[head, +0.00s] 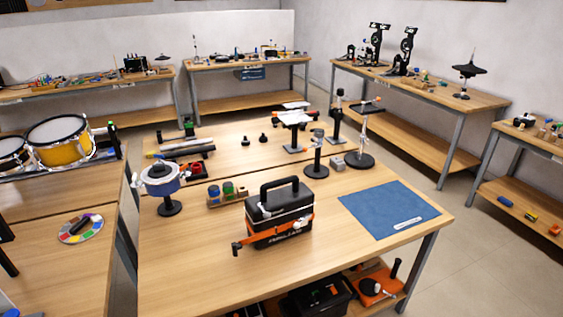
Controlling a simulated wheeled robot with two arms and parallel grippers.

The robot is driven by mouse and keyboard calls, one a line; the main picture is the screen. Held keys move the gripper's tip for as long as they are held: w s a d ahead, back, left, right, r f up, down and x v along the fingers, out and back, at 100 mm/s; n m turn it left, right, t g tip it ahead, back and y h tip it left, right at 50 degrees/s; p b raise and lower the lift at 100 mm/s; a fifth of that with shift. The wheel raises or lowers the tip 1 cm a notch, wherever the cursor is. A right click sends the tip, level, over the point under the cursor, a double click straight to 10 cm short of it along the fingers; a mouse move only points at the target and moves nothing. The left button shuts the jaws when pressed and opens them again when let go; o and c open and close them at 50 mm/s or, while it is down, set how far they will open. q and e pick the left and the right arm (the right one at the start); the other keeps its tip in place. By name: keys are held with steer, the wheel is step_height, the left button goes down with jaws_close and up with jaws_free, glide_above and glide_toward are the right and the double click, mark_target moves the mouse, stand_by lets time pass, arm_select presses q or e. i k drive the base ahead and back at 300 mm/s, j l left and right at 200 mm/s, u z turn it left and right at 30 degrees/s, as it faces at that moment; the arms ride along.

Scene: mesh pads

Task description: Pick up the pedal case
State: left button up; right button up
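The pedal case appears to be the black box (283,222) with a raised top handle, an orange strap around it and pale lettering on its front. It stands upright on the near wooden table (200,275), left of a blue mat (390,209). A black-and-orange piece (238,247) sticks out at its lower left; I cannot tell if it is a strap end or a separate clamp. Neither of my grippers shows in this view, and nothing of mine touches the case. Its back side and underside are hidden.
A small drum on a stand (161,183) and a wooden rack of colored cups (227,194) stand behind and left of the case. Black stands (317,158) rise behind it. The table's front left is bare. Drums (60,140) sit on the left table.

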mark_target(290, 204)
steer(key=i+j+z, duration=0.2)
steer(key=i+j, duration=0.25)
steer(key=i+j+z, duration=0.2)
steer(key=i+j, duration=0.25)
steer(key=j, duration=0.15)
